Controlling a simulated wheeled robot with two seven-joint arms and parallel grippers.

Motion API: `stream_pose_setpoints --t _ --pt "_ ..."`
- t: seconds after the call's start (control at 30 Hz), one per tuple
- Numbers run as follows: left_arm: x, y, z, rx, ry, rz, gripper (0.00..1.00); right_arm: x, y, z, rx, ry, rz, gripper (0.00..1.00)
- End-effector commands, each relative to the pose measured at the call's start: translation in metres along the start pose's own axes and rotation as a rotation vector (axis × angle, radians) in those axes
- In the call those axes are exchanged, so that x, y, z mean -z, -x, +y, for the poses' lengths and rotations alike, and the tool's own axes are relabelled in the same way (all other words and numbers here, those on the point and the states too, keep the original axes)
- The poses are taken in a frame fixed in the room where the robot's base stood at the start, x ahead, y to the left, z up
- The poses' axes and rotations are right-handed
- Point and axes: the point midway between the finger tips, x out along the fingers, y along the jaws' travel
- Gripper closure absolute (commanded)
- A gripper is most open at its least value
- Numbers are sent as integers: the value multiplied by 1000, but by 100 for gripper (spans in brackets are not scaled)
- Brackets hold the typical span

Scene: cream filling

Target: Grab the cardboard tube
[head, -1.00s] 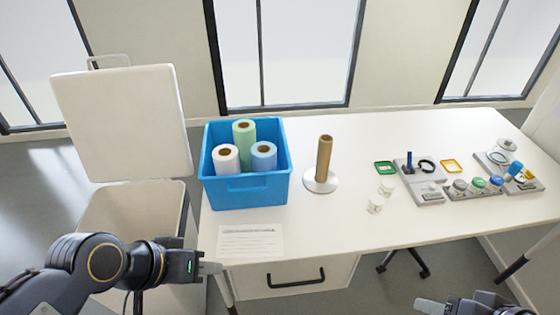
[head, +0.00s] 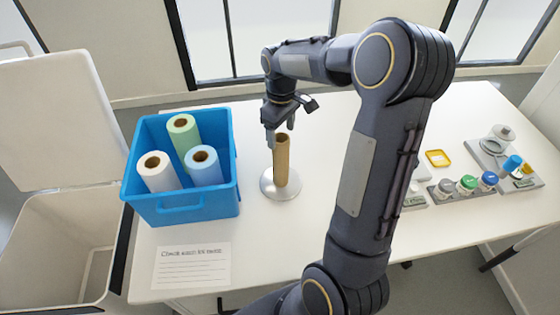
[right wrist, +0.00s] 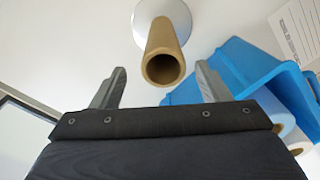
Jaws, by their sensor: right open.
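The brown cardboard tube (head: 281,162) stands upright on a round white base (head: 281,187) on the table. My right gripper (head: 281,132) is just above and behind the tube's top in the head view, pointing down. In the right wrist view the open right gripper (right wrist: 160,88) has its fingers apart, with the tube's open end (right wrist: 162,69) between and slightly beyond their tips. The fingers do not appear to touch the tube. My left gripper is not in the head view.
A blue bin (head: 190,205) with white, green and blue rolls stands left of the tube. A paper note (head: 192,265) lies in front. A yellow frame (head: 438,159) and several small jars lie at the right. An open white container (head: 60,240) stands at the left.

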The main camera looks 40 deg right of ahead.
Motion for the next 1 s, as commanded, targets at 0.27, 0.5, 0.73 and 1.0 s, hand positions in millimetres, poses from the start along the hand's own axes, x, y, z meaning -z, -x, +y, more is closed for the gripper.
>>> stream_pose_setpoints --t 0.27,0.5,0.73,1.0 --pt "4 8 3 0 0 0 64 -1 -39 -4 3 -1 -4 31" --pt "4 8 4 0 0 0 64 0 -54 -4 1 -1 2 31" --pt "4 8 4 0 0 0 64 0 -53 -4 1 -1 2 43" --pt "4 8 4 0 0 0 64 0 -53 -4 1 -1 2 78"
